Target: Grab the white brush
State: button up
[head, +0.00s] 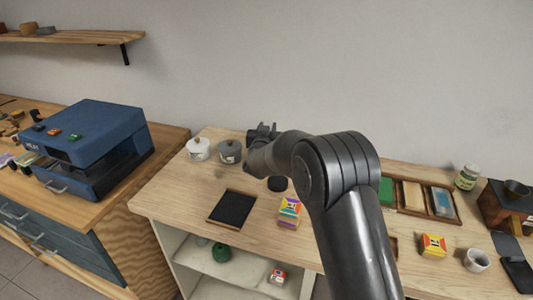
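I cannot make out a white brush for certain in the head view; my dark arm hides part of the table. My gripper (263,131) is above the back of the light wooden table (172,192), beyond my arm's bend and to the right of the two lidded pots in the picture. It is small and partly hidden by my arm, so I cannot tell its opening or whether it holds anything.
A white pot (199,149) and a grey pot (230,152) stand at the table's back left. A black tray (232,208) and colourful boxes (289,212) lie nearer. A compartment tray (427,211), bottle (467,177) and cup (477,260) are right. A blue machine (90,145) stands left.

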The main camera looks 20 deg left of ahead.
grip_shut()
dwell(0.3)
notch_tip(320, 180, up, 10)
dwell(0.4)
jog(key=shift+r, duration=0.15)
jog(key=shift+r, duration=0.9)
